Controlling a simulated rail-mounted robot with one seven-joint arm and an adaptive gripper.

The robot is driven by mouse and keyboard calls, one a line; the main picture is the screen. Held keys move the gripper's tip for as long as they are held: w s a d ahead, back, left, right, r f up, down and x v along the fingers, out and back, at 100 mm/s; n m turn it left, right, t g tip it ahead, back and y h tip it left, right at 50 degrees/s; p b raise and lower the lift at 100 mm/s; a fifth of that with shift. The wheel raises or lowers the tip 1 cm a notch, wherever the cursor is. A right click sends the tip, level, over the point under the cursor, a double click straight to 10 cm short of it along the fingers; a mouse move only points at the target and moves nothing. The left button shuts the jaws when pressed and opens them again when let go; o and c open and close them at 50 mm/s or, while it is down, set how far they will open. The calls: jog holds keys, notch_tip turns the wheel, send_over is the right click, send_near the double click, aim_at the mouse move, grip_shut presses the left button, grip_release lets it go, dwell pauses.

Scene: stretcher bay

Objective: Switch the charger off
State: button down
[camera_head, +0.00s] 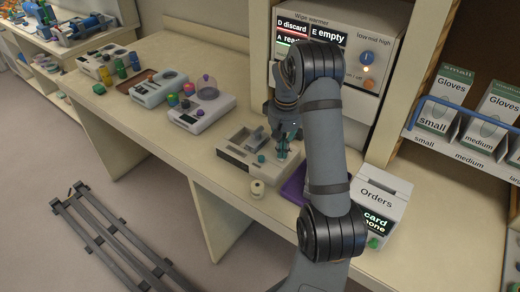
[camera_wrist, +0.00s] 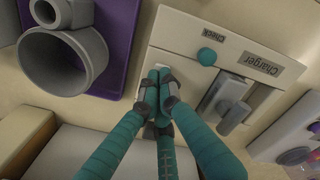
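The charger (camera_head: 232,158) is a pale box on the bench, with a grey piece in its recess. In the wrist view the charger (camera_wrist: 180,38) shows a "Charger" label, a round teal button (camera_wrist: 207,57) beside the word "Check", and grey cylindrical pieces (camera_wrist: 235,115) in a slot. My gripper (camera_head: 286,152) is over the charger's right end. In the wrist view my gripper (camera_wrist: 160,82) has its teal fingertips together over the pale panel, apart from the teal button. Nothing shows held between them. The fingertips hide the panel beneath; I cannot tell whether they touch it. No switch is clearly visible.
A purple mat (camera_wrist: 112,45) with grey ring-shaped parts (camera_wrist: 68,60) lies beside the charger. The Orders box (camera_head: 380,195) is at right, the wipe warmer (camera_head: 345,25) behind. Other devices (camera_head: 200,112) stand along the bench to the left.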

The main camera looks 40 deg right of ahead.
jog(key=shift+r+p, duration=0.5)
jog(key=shift+p, duration=0.05)
notch_tip(320, 180, up, 6)
jog(key=p, duration=0.4)
jog(key=shift+p, duration=0.3)
jog(key=shift+f, duration=0.1)
jog(key=shift+f, duration=0.15)
